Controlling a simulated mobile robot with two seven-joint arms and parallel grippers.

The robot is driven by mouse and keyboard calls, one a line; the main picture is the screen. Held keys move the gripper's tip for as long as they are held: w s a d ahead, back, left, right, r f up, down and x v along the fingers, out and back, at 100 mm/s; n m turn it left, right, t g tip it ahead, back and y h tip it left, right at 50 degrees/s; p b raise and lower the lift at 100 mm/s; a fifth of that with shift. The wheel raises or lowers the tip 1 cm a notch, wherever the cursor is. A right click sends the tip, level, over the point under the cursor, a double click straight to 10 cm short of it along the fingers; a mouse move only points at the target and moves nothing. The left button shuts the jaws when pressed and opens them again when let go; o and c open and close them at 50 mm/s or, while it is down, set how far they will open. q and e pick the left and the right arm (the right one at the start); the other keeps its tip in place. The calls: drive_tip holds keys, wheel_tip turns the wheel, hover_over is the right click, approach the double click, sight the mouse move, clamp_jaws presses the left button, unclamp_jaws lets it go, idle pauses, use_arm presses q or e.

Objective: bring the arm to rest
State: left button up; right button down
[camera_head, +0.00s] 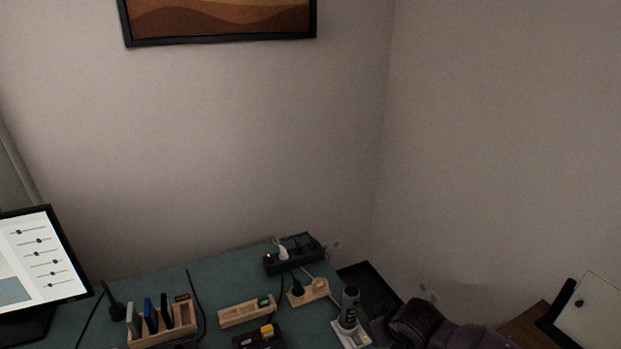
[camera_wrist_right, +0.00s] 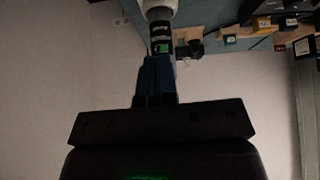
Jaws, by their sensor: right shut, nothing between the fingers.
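My right gripper (camera_wrist_right: 156,62) shows in the right wrist view, its dark blue fingers together and empty. A dark cylindrical device (camera_wrist_right: 161,40) with a green mark shows just past the fingertips in that view, in line with them. I cannot tell the distance between them. In the head view the same device (camera_head: 349,305) stands upright on a pale base at the table's right end. A dark part of my right arm shows at the lower right of the head view; its fingers cannot be made out there. My left gripper is in neither view.
The teal table (camera_head: 225,283) holds a monitor (camera_head: 45,258) at left, a wooden slotted holder (camera_head: 165,336), a wooden tray (camera_head: 240,314), a wooden socket block (camera_head: 308,291) and a black cable box (camera_head: 294,258). Walls stand close behind and at right.

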drive_tip(key=w+a+r+n+t+y, duration=0.2)
drive_tip(key=w+r+t, duration=0.15)
drive_tip(key=r, duration=0.25)
drive_tip(key=s+d+f+m+h+b, duration=0.1)
drive_tip(key=s+d+f+m, duration=0.1)
drive_tip(key=s, duration=0.6)
drive_tip(key=s+d+f+m+t+h+b, duration=0.1)
drive_tip(key=s+d+f+h, duration=0.1)
drive_tip(key=s+d+f, duration=0.3)
drive_tip(key=s+d+f+m+h, duration=0.1)
drive_tip(key=s+d+f+m, duration=0.1)
drive_tip(key=s+f, duration=0.5)
drive_tip(key=s+d, duration=0.1)
drive_tip(key=s, duration=0.4)
drive_tip(key=shift+s+d+f+m+h+b, duration=0.15)
drive_tip(key=shift+s+d+m+h+b, duration=0.15)
drive_tip(key=shift+s+d+h+b, duration=0.1)
drive_tip(key=shift+t, duration=0.25)
